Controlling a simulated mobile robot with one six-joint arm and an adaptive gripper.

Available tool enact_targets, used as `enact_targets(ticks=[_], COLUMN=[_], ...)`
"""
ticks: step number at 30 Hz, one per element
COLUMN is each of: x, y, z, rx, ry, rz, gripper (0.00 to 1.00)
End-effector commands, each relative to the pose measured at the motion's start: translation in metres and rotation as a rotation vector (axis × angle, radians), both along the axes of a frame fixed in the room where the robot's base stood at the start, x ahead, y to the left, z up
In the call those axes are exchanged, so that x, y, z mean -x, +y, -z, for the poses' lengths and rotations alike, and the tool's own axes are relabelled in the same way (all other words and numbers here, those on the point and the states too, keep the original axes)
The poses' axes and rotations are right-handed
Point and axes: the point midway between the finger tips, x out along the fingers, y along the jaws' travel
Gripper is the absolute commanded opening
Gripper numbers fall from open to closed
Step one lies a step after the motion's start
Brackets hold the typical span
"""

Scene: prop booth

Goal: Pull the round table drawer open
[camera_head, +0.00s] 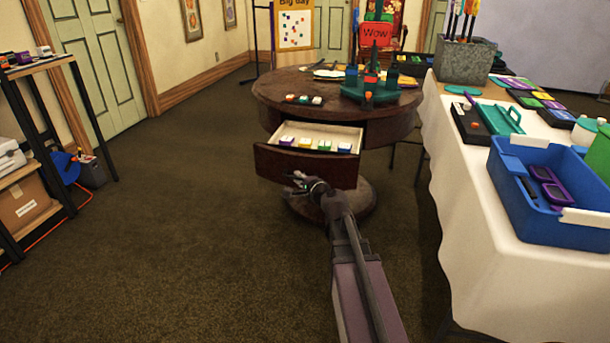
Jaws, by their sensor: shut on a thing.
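The round table (268,95) is dark brown wood and stands at the middle back on a thick round pedestal. Its drawer (322,171) is pulled out toward me and shows a pale interior with several small coloured blocks in it. My gripper (296,182) is at the lower part of the drawer front, left of its middle. It is shut on the drawer's handle, which my gripper mostly hides. My arm reaches up to it from the bottom of the picture.
A white-clothed table (455,220) with a blue crate (535,215) stands close on the right. A shelf unit (40,68) with a cardboard box (22,203) is at the left. The carpet (180,230) between shelf and round table is clear.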

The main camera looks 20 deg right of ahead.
Motion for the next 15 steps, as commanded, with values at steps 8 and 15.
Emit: enact_targets(ticks=[8, 15], x=[0.0009, 0.0008], y=[-0.0038, -0.0039], z=[0.0001, 0.0002], rx=[0.003, 0.003], ry=[-0.001, 0.000], rz=[0.009, 0.008], gripper=[0.19, 0.51])
